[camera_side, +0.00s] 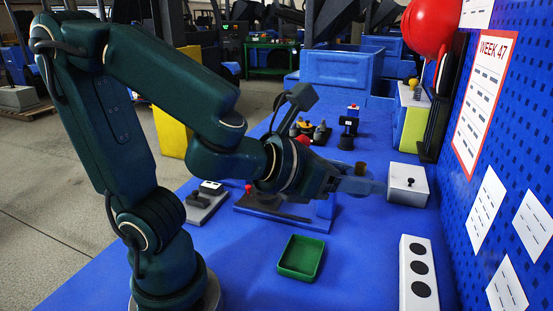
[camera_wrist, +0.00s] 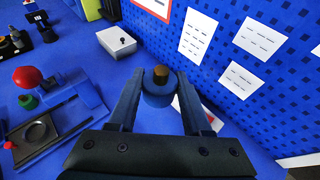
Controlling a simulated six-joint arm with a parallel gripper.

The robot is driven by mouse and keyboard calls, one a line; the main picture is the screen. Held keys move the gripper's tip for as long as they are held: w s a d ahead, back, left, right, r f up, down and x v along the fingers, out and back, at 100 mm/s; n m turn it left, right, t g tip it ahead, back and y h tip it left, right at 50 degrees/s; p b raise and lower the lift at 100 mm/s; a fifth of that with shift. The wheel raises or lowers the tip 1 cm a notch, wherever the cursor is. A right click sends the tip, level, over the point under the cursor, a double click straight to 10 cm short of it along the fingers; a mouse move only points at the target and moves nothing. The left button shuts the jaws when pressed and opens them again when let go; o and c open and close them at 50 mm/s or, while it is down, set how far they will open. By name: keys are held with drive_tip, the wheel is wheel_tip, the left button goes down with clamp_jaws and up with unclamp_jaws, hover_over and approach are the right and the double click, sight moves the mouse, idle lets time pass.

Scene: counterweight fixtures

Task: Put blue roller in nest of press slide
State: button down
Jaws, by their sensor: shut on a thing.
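My gripper (camera_wrist: 158,104) is shut on the blue roller (camera_wrist: 157,92), a short blue cylinder with a brown-gold top, upright between the two fingers. In the side view my gripper (camera_side: 352,186) holds it above the table, left of a white box. The press slide (camera_wrist: 37,132) shows at the left of the wrist view as a dark plate with a round recess, the nest, which looks empty. A red ball knob (camera_wrist: 27,77) stands beside it. In the side view the press slide's base (camera_side: 300,224) lies below and left of my gripper, partly hidden by my arm.
The white box (camera_side: 408,184) with a black knob stands close right of my gripper. A green tray (camera_side: 300,258) lies in front, and a white panel (camera_side: 405,300) with black discs at the right. A blue pegboard wall (camera_side: 530,130) bounds the right side.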

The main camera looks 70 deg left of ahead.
drive_tip(key=shift+a+n+y, duration=0.5)
drive_tip(key=shift+a+y, duration=0.1)
drive_tip(key=shift+a, duration=3.65)
drive_tip(key=s+a+f+n+g+y, duration=0.1)
drive_tip(key=a+f+n+g+y, duration=0.1)
drive_tip(key=a+f+n+y, duration=0.1)
drive_tip(key=s+a+f+n+g+y, duration=0.1)
drive_tip(key=a+f+n+g+y, duration=0.2)
drive_tip(key=a+f+n+y, duration=0.1)
drive_tip(key=s+a+f+n+g+y, duration=0.1)
drive_tip(key=a+f+n+g+y, duration=0.2)
drive_tip(key=a, duration=0.4)
drive_tip(key=shift+s+f+n+y, duration=0.25)
drive_tip(key=shift+f+n, duration=0.25)
drive_tip(key=shift+f, duration=0.2)
drive_tip(key=shift+s+f+n+y, duration=0.15)
drive_tip(key=shift+f+n+y, duration=0.1)
drive_tip(key=shift+f+n, duration=0.35)
wheel_tip(320, 180, up, 3)
hover_over(267, 198)
drive_tip(key=shift+f, duration=3.85)
